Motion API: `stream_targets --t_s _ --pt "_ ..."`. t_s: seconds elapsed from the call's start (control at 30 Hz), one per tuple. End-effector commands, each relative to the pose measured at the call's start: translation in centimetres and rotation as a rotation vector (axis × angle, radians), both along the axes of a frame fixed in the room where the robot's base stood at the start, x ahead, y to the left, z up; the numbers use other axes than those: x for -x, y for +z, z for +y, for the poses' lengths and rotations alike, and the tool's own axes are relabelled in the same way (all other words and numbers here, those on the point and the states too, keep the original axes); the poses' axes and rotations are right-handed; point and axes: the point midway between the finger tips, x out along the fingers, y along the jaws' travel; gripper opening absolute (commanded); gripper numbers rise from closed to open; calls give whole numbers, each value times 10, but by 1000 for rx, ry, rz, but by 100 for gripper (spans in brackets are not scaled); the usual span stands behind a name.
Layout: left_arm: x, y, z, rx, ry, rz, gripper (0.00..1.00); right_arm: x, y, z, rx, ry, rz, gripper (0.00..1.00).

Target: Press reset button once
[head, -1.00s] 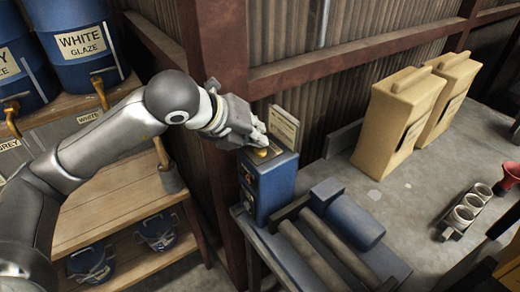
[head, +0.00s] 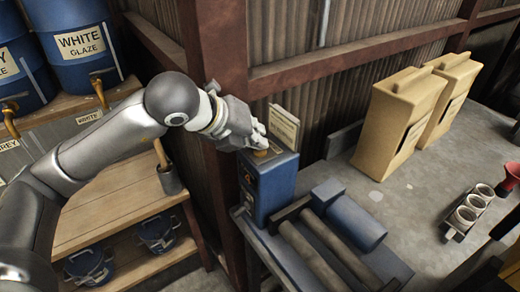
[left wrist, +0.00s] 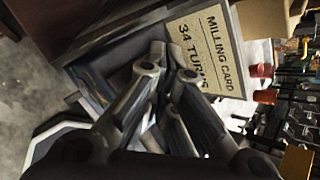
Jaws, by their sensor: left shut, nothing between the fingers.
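A blue control box (head: 271,190) stands at the near left corner of the bench in the head view. A round amber button (head: 264,152) shows on its top face, partly hidden by my fingers. My left gripper (head: 258,137) is shut and empty, with its fingertips just above the box top beside the button. I cannot tell whether they touch it. In the left wrist view the shut fingers (left wrist: 168,68) hide the button. A card (left wrist: 203,50) reading "MILLING CARD 34 TURNS" stands behind them. My right gripper is not in view.
Dark rollers (head: 318,250) and a blue cylinder (head: 348,215) lie right of the box. Tan containers (head: 400,118) stand at the back of the bench (head: 385,190). A rusty post (head: 215,90) rises close behind my left wrist. Shelves with blue barrels (head: 85,50) are at left.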

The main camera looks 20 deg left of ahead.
Motion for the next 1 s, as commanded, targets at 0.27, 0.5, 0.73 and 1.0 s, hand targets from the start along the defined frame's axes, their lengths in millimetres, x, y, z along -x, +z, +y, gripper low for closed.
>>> stream_targets --t_s 0.27,0.5,0.73,1.0 --pt "0 -4 0 -1 -1 2 0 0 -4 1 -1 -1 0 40" --pt "0 -4 0 -1 -1 3 0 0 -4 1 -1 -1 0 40" --pt "0 3 0 0 -1 3 0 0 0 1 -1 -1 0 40" --pt "0 15 0 0 -1 1 0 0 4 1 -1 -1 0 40"
